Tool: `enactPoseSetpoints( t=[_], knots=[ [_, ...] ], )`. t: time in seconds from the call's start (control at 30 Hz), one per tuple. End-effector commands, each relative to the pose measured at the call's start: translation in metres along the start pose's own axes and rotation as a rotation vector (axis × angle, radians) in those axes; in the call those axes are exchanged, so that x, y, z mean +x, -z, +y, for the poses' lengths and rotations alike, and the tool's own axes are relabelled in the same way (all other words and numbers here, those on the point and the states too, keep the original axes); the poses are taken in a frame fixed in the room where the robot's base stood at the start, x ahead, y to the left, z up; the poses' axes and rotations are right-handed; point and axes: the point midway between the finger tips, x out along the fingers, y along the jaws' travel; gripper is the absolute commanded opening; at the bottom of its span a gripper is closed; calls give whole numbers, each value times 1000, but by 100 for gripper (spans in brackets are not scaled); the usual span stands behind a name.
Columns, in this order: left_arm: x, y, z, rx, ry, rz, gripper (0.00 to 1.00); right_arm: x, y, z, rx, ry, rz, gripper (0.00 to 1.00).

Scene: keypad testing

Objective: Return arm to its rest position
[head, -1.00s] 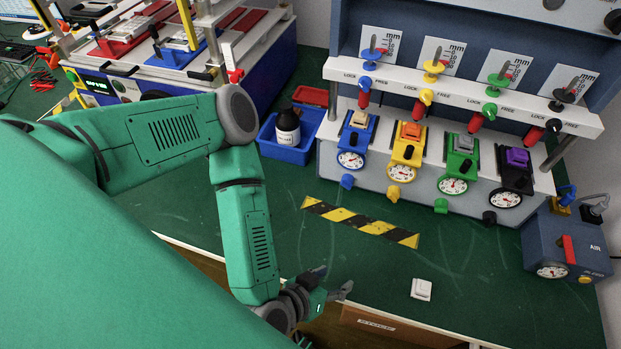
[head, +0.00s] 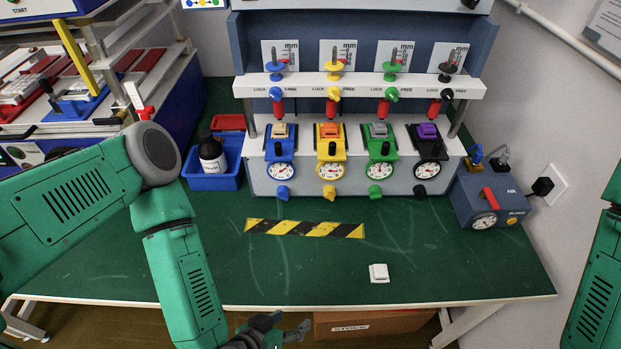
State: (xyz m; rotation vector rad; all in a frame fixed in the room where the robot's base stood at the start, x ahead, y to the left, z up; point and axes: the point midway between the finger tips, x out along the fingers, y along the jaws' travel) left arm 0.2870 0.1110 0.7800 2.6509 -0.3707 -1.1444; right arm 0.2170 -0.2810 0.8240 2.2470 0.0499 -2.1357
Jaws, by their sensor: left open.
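My left arm comes in from the left and bends down past the table's front edge. My left gripper (head: 283,330) is at the bottom of the head view, in front of the table edge. It is open, with nothing seen between its fingers, and part of it is cut off by the frame. Part of my right arm shows at the right edge; its gripper is out of view. A small white keypad switch (head: 379,273) lies on the green table (head: 450,265), apart from the gripper, up and to the right of it.
The testing station (head: 360,85) with blue, yellow, green and black fixtures stands at the back. A blue bin (head: 215,182) holds a dark bottle (head: 212,155). An air unit (head: 490,200) stands right. A striped strip (head: 305,228) marks the clear table middle. A stock box (head: 370,323) sits below.

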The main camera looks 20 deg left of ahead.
Motion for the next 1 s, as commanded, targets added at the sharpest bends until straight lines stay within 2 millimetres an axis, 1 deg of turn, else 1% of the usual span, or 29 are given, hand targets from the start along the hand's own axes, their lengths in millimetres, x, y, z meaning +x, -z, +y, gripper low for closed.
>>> enactPoseSetpoints(
  t=[0.1,0.17,0.27,0.3,0.37,0.4,0.47,0.5,0.6,0.7,0.8,1.0],
  knots=[
    [0,-1,0,1,-1,-2,49,0,0,0,0,0,0,29],
    [2,-4,-1,6,-8,-19,49,4,0,0,0,0,0,29],
    [6,-22,-8,30,-31,-105,49,22,-1,0,0,0,0,29],
    [8,-33,-16,44,-36,-163,49,32,-2,0,0,0,0,29],
    [7,-51,-34,66,-27,-267,49,50,-3,0,0,0,-1,29],
    [5,-62,-49,78,-7,-341,49,62,-4,0,0,0,-1,29],
    [-2,-74,-76,89,44,-442,49,78,-5,-1,0,0,-2,29],
    [-9,-79,-95,93,87,-501,49,87,-6,-1,0,0,-2,29],
    [-28,-84,-136,80,204,-614,49,105,-6,-1,0,0,-1,29],
    [-44,-84,-161,60,293,-676,49,114,-7,-1,0,0,-1,29],
    [-54,-82,-172,46,336,-703,49,116,-7,-1,0,0,-1,29],
    [-56,-81,-172,41,340,-707,49,113,-6,-1,0,0,0,29]
  ],
)
